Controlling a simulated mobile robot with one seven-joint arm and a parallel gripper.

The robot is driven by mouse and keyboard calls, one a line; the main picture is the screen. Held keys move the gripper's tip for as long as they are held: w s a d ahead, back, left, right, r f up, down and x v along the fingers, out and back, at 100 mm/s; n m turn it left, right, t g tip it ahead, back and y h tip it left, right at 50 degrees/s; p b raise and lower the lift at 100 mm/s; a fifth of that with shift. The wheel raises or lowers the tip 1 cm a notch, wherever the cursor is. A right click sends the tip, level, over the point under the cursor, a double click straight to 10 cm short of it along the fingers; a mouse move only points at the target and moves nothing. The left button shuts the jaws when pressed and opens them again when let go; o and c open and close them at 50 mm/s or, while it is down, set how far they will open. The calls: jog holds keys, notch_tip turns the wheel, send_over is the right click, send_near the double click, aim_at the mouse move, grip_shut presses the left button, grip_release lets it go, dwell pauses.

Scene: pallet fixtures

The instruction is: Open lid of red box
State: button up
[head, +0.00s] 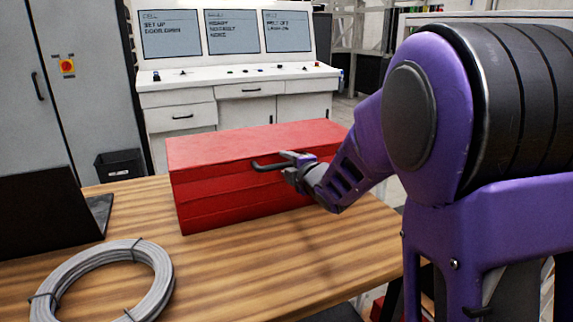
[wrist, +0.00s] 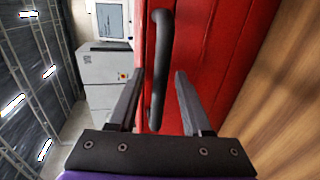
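The red box (head: 225,185) stands on the wooden table with its lid (head: 245,143) down. A dark bar handle (head: 268,165) sticks out from the upper front of the box. It also shows in the wrist view (wrist: 159,70), where it runs down between the fingers. My gripper (head: 287,163) is at the right part of the handle, in front of the box. In the wrist view my gripper (wrist: 157,100) is open, with one finger on each side of the handle and gaps showing beside it. The red box also fills the middle of the wrist view (wrist: 215,50).
A coil of grey cable (head: 100,285) lies on the wooden table (head: 300,275) at front left. A black object (head: 45,215) stands at the left edge. A control console (head: 240,85) and a grey cabinet (head: 30,90) are behind. The table front of the box is mostly clear.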

grip_shut()
dwell(1.3)
